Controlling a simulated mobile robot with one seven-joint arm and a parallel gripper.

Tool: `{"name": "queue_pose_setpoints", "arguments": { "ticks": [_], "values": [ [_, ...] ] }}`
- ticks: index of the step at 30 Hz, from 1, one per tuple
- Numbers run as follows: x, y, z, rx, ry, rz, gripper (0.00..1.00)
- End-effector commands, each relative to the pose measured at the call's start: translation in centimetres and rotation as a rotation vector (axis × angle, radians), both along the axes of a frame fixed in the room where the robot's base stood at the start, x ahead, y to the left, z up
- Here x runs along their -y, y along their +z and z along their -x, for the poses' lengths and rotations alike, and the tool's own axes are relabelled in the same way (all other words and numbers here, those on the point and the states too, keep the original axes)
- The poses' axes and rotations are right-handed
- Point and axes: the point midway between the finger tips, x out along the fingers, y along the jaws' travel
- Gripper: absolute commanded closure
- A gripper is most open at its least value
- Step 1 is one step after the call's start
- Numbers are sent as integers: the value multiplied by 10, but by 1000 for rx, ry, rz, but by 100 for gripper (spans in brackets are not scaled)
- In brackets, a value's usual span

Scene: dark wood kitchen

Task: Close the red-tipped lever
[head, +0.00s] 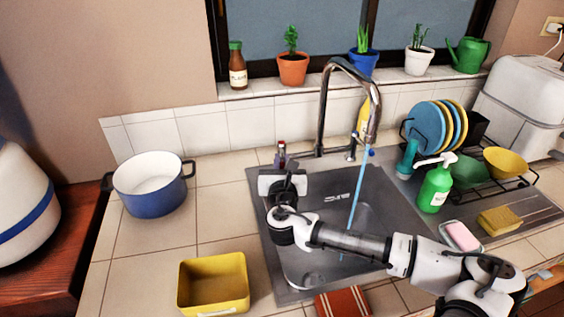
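The sink faucet (338,80) is a tall chrome gooseneck behind the sink. A blue stream of water (356,200) runs from its spout into the basin. A small red-tipped part, seemingly the red-tipped lever (282,145), shows left of the faucet base, just beyond my gripper. My gripper (282,160) reaches over the back left of the sink, pointing at the lever. Its white palm hides most of the fingers, so I cannot tell whether they touch the lever or how far apart they are. A chrome handle (351,151) stands right of the faucet base.
The steel sink (262,215) lies under my arm. A blue pot (150,184) and yellow tub (214,283) stand on the left counter. A green soap bottle (435,188), dish rack (515,182) and sponge (500,220) are at right. Potted plants line the windowsill.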

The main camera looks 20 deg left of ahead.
Motion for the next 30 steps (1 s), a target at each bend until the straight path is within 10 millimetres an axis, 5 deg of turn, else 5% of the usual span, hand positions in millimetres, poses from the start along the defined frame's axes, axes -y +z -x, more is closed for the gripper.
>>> {"name": "queue_pose_setpoints", "arguments": {
  "ticks": [30],
  "values": [
    [20,0,-11,0,249,0,100]
  ]
}}
